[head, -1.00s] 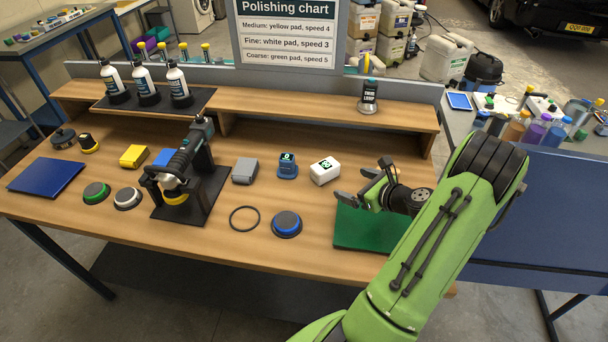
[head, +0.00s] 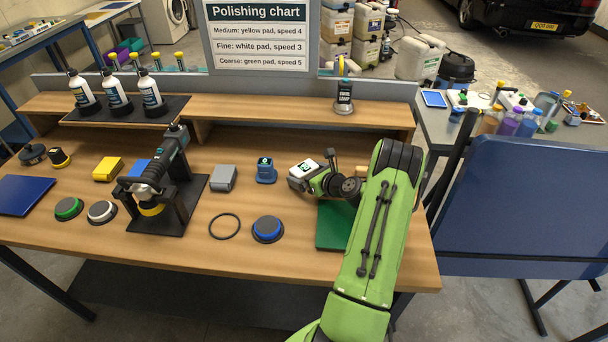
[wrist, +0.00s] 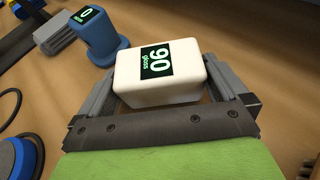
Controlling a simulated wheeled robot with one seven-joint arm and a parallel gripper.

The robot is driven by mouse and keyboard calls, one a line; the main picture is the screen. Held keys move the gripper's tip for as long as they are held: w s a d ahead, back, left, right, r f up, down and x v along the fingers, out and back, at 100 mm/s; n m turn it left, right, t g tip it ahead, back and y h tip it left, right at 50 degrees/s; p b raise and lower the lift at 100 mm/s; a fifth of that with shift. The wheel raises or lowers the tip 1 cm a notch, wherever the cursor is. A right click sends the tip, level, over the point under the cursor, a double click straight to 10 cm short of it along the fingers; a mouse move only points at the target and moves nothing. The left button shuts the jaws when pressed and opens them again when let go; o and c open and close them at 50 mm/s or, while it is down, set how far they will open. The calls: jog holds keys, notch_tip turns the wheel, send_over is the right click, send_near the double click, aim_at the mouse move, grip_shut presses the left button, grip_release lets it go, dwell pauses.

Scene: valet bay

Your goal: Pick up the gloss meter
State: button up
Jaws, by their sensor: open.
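The gloss meter (head: 303,170) is a white box with a dark display. In the wrist view the gloss meter (wrist: 183,84) reads "90 gloss" in green. It rests on the wooden bench, right of a blue gauge. My gripper (head: 314,175) is low over the bench at the gloss meter. In the wrist view my gripper (wrist: 158,83) is open, with one finger on each side of the box. The right finger lies close along its side; I cannot tell whether it touches. The left finger is beside the near left corner. The box's underside is hidden.
The blue gauge (head: 266,170) stands close left of the meter, showing "0"; a grey block (head: 223,178) is further left. A blue-rimmed pad (head: 268,229) and a black ring (head: 224,226) lie in front. A green mat (head: 331,228) is under my arm. A raised shelf (head: 290,113) runs behind.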

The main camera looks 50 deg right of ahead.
jog(key=shift+w+f, duration=0.15)
jog(key=shift+w, duration=0.2)
jog(key=shift+s, duration=0.1)
